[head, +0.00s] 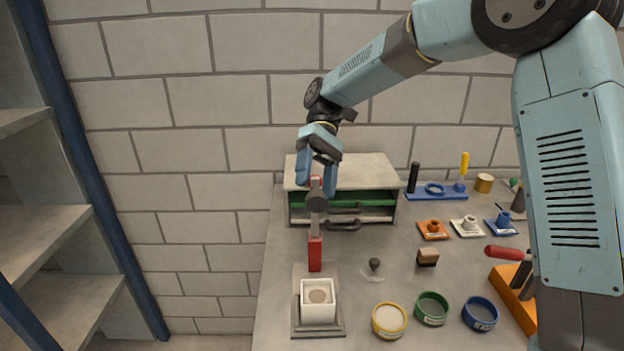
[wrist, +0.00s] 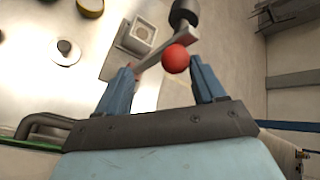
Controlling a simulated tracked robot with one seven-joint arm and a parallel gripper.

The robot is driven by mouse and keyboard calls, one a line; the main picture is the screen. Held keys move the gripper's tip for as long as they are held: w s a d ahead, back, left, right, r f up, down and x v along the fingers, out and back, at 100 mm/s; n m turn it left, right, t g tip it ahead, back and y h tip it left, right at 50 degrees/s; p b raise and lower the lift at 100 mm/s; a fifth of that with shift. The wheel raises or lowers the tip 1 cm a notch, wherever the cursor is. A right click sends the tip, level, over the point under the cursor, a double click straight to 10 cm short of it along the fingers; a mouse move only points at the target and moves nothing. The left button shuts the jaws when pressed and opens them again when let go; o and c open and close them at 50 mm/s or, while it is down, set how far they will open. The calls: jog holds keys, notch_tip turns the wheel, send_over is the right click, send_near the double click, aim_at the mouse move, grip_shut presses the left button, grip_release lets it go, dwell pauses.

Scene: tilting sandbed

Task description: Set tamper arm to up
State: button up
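The tamper arm (head: 315,226) is a grey bar that rises in the picture from a red post (head: 315,254). It carries a dark cylindrical head (head: 316,200), also in the wrist view (wrist: 184,13), and a red ball knob (wrist: 175,60) at its end. The head is clear of the white square sand box (head: 318,312). My gripper (head: 318,190) is at the arm's upper end, above the post in the picture. In the wrist view its two blue fingers (wrist: 166,78) are apart, with the knob between their tips.
A cabinet (head: 345,172) with a green drawer stands behind the arm. A small black knob (head: 375,264) is right of the post. Yellow (head: 388,320), green (head: 431,308) and blue (head: 480,313) round tubs stand at front right. Open shelves are at left.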

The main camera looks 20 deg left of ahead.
jog(key=shift+r, duration=0.1)
dwell(0.3)
jog(key=v, duration=1)
jog(key=shift+a, duration=0.15)
jog(key=shift+w, duration=0.15)
jog(key=shift+v, duration=0.75)
